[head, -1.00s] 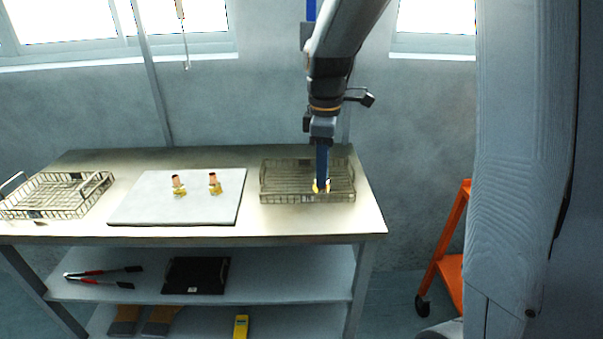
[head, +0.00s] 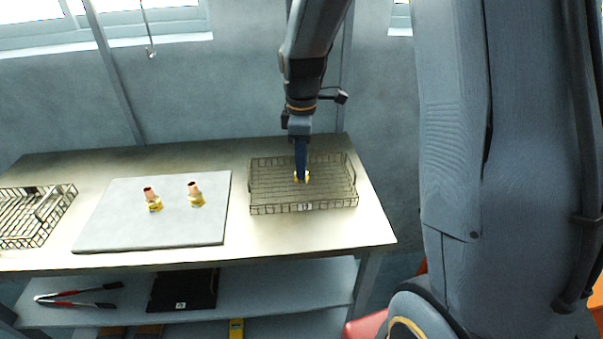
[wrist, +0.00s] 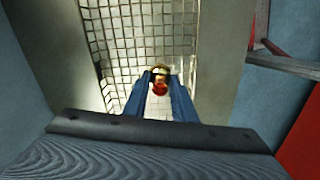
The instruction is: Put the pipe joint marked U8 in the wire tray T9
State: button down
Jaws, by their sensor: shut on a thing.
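My gripper (head: 301,176) is over the right wire tray (head: 262,208), its fingers pointing down. In the wrist view my gripper (wrist: 160,88) is shut on a brass and copper pipe joint (wrist: 160,78), with the tray's mesh (wrist: 125,45) below it. I cannot read a mark on the held joint, nor tell whether it touches the tray floor. The tray has a small label on its front, too small to read surely. Two more pipe joints, left (head: 152,200) and right (head: 195,194), stand on the pale board; their marks are not legible.
The pale board (head: 110,235) lies on the bench left of the tray. Another wire tray (head: 40,235) is cut by the left edge. On the shelf below are red-handled pliers (head: 75,293) and a black case (head: 183,290). Bare bench shows between board and right tray.

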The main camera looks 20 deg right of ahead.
jog(key=shift+f+p, duration=0.5)
jog(key=shift+f, duration=1.6)
jog(key=shift+f, duration=0.2)
jog(key=c, duration=1.5)
grip_release()
jog(key=shift+o, duration=0.2)
jog(key=shift+r, duration=0.1)
notch_tip(320, 180, up, 12)
jog(key=b, duration=0.3)
jog(key=s+f+m, duration=0.3)
jog(key=s+m, duration=0.1)
jog(key=s, duration=0.1)
jog(key=s+f+m+t, duration=0.1)
jog(key=s+f+m, duration=0.2)
jog(key=s+m, duration=0.2)
jog(key=s+f+m, duration=0.3)
jog(key=s+m, duration=0.1)
jog(key=s, duration=0.1)
